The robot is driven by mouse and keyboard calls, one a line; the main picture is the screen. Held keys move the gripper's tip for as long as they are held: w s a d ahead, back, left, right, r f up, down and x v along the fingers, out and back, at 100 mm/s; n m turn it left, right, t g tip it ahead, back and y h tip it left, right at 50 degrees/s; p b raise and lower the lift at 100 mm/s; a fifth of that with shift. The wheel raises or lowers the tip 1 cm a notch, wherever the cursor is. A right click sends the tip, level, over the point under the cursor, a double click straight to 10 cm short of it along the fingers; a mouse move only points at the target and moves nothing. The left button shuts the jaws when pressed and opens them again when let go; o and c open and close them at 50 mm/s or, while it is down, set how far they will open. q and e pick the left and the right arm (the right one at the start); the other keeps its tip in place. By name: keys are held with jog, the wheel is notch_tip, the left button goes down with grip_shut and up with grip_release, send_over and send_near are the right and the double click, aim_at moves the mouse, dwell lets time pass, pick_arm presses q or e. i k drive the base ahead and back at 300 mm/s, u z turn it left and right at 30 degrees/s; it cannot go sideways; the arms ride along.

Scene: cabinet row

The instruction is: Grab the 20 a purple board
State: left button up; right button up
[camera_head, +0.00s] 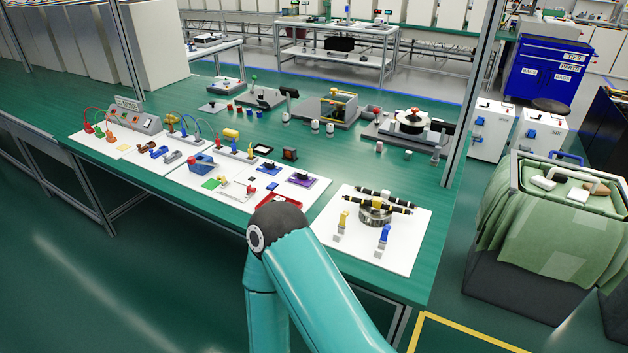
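A small flat purple board (302,181) lies on the white sheet near the front of the green table, with a dark piece on its top. Any "20 a" marking on it is too small to read. A teal arm of mine rises from the bottom edge, and its dark joint stands just in front of and below the board in the picture. Neither of my grippers shows in this view.
A red tray (284,199) is partly hidden behind my arm. A small blue board (268,168) lies left of the purple one. A white sheet (352,243) with a round metal fixture and black rods is at the right. The table's front edge is bare.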

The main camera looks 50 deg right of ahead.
aim_at(301, 178)
jog(key=z, duration=0.8)
jog(key=i, duration=0.75)
jog(key=z, duration=0.25)
